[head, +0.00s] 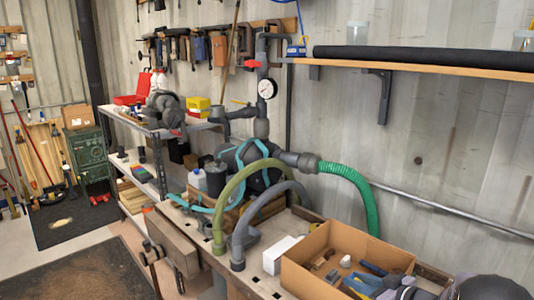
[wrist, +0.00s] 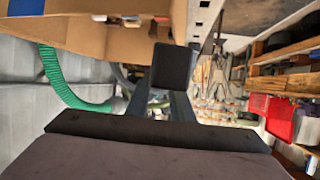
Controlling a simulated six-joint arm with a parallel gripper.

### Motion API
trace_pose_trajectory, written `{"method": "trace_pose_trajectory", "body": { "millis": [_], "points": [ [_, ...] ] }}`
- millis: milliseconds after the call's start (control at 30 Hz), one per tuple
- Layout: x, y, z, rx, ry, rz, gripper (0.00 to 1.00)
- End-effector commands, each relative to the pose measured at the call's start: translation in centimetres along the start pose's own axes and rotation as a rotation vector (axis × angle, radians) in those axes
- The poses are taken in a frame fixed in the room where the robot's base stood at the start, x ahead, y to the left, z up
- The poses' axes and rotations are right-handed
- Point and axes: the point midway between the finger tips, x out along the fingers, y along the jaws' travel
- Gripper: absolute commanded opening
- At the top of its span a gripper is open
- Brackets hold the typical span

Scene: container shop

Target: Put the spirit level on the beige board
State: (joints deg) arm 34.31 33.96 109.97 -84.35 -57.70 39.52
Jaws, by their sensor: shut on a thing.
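My gripper (head: 402,292) is at the front right of the cardboard box, partly cut off by the bottom edge. In the wrist view a dark square-ended piece (wrist: 172,68) stands between grey-blue bars, in front of the gripper's dark body. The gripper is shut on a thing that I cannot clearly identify. I cannot single out the spirit level for certain. Blue and yellow pieces (head: 361,286) lie in the box beside the gripper. I cannot make out the beige board for certain in either view.
The open cardboard box (head: 300,278) holds several small tools; its wall also shows in the wrist view (wrist: 105,40). A white box (head: 280,255) stands left of it. Green (head: 358,190) and grey (head: 243,240) hoses arch over the bench. A vise (head: 165,250) is on the bench's left edge.

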Motion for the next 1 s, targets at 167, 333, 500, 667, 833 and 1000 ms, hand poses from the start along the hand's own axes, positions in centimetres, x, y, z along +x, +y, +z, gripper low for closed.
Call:
{"method": "trace_pose_trajectory", "body": {
  "millis": [167,333,500,667,833,1000],
  "points": [
    [-0.3,-7.3,-0.1,-0.086,0.0,-0.213,0.0],
    [-0.5,-11.8,4.5,-0.131,-0.001,-0.327,0.0],
    [-0.5,-13.3,9.4,-0.139,0.0,-0.344,0.0],
    [-0.5,-14.8,14.4,-0.144,0.0,-0.355,0.0],
    [-0.7,-16.4,18.6,-0.15,0.001,-0.364,0.0],
    [-0.9,-17.9,21.9,-0.154,0.001,-0.372,0.0]
  ]
}}
